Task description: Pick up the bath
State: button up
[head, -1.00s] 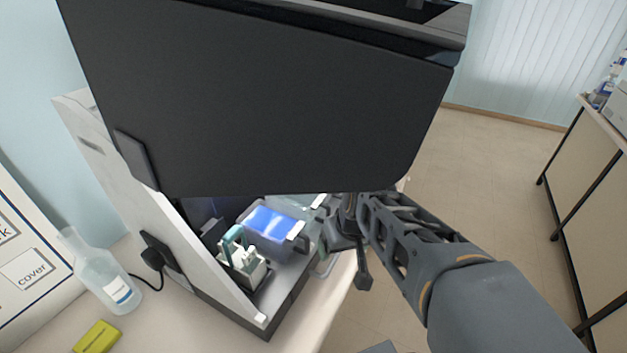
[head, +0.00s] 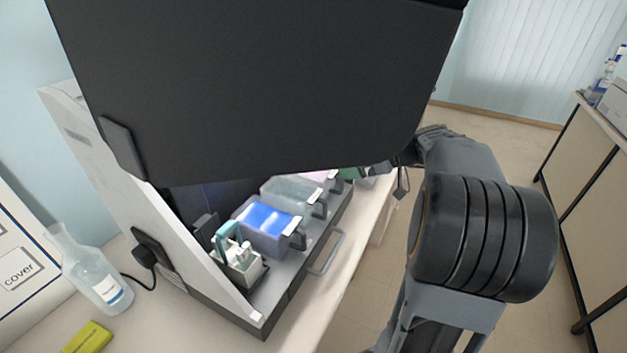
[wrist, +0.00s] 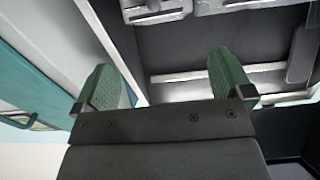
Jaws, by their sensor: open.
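Several baths stand in a row inside the stainer. In the head view the nearest is a bath with blue liquid (head: 267,222), then a pale clear bath (head: 291,192), then one with pink liquid (head: 318,176), partly hidden by the raised dark lid. A white slide rack with a teal handle (head: 233,250) stands in front of the blue bath. My gripper, in the wrist view (wrist: 165,88), is open with its green fingers apart and nothing between them. In the head view it is largely hidden near the far end of the row, by the lid's lower right corner.
The large dark lid (head: 260,85) hangs over the stainer. A handle (head: 327,253) sticks out along its front edge. Open floor lies to the right.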

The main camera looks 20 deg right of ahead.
aim_at(317, 179)
jog(key=p+x, duration=0.2)
jog(key=x, duration=0.8)
jog(key=shift+w+a+f+p, duration=0.15)
jog(key=shift+w+a+p, duration=0.05)
jog(key=shift+p, duration=0.1)
jog(key=shift+c, duration=0.4)
jog(key=c, duration=1.4)
